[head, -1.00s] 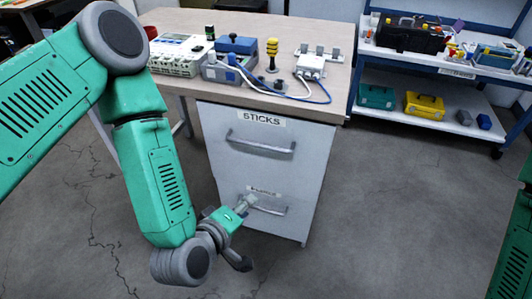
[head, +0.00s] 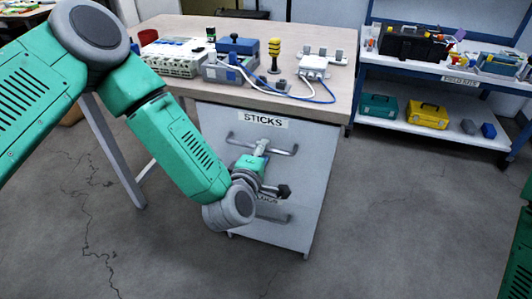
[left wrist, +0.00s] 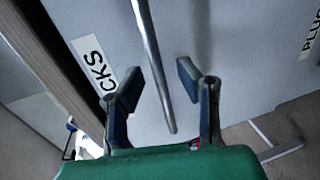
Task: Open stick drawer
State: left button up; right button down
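The stick drawer (head: 218,132) is the upper drawer of the cabinet under the workbench, with a "STICKS" label (head: 264,120). It looks closed. Its grey bar handle (head: 287,152) runs across the front below the label. My left gripper (head: 262,148) is in front of this handle and hides its middle. In the left wrist view, my left gripper (left wrist: 159,84) is open, and the handle (left wrist: 151,60) shows between its two spread fingers, with a gap on each side. My right gripper is out of view.
A lower drawer with its own handle (head: 270,217) sits below, partly hidden by my left arm. The workbench top (head: 180,28) holds electronic devices and cables. A blue shelf unit (head: 400,134) with toolboxes stands at right. The floor before the cabinet is clear.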

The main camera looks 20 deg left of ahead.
pick_arm(q)
jog(key=shift+x, duration=0.85)
grip_shut()
jog(key=shift+s, duration=0.1)
